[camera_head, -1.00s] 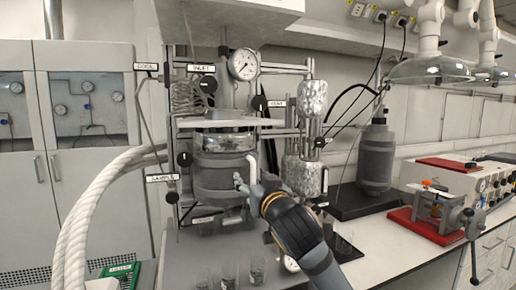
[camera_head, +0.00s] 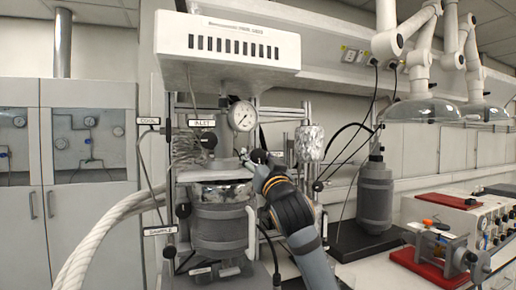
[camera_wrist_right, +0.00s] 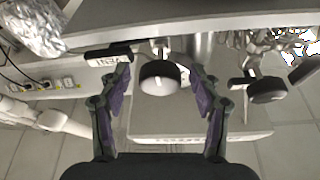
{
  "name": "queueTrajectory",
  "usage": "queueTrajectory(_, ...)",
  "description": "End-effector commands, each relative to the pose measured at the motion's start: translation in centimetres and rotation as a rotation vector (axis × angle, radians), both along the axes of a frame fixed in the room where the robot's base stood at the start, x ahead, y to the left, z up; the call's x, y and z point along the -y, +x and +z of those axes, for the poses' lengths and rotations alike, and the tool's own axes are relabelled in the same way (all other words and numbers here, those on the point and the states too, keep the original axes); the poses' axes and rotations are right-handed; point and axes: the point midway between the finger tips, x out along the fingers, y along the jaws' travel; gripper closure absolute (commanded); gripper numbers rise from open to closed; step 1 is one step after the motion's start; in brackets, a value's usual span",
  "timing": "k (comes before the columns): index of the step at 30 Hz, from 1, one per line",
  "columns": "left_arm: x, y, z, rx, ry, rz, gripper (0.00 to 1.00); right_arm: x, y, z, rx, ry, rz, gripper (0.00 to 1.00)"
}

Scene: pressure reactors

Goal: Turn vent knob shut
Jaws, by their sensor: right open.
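The vent knob (camera_wrist_right: 160,77) is a round black knob with a pale mark. In the right wrist view it sits between the two spread fingers of my right gripper (camera_wrist_right: 161,80), with a gap on each side. The VENT label (camera_wrist_right: 107,55) appears upside down beside it. In the head view the knob (camera_head: 258,156) is on the reactor, below and right of the pressure gauge (camera_head: 242,115). My right gripper (camera_head: 252,168) is open just in front of it and partly hides it. My left gripper is not in view.
Another black knob (camera_wrist_right: 266,88) stands to the right in the wrist view. A foil-wrapped cylinder (camera_head: 309,143) stands right of the gripper in the head view. The reactor vessel (camera_head: 218,228) is below, and a white hose (camera_head: 100,240) runs at left.

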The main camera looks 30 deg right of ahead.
Motion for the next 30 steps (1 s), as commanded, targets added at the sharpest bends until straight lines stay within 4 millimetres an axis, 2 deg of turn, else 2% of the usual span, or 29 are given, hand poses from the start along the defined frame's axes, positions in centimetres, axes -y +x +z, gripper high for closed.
queueTrajectory(3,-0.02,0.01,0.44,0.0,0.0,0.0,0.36,0.2,0.65,0.32,0.0,0.0,0.0,0.36)
queueTrajectory(11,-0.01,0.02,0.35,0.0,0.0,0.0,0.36,0.21,0.71,0.24,0.001,-0.001,-0.001,0.38)
queueTrajectory(23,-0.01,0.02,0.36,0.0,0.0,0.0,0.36,0.21,0.7,0.25,0.001,-0.001,-0.001,0.92)
queueTrajectory(30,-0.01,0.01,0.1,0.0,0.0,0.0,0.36,0.17,0.68,0.22,0.008,0.022,0.001,0.92)
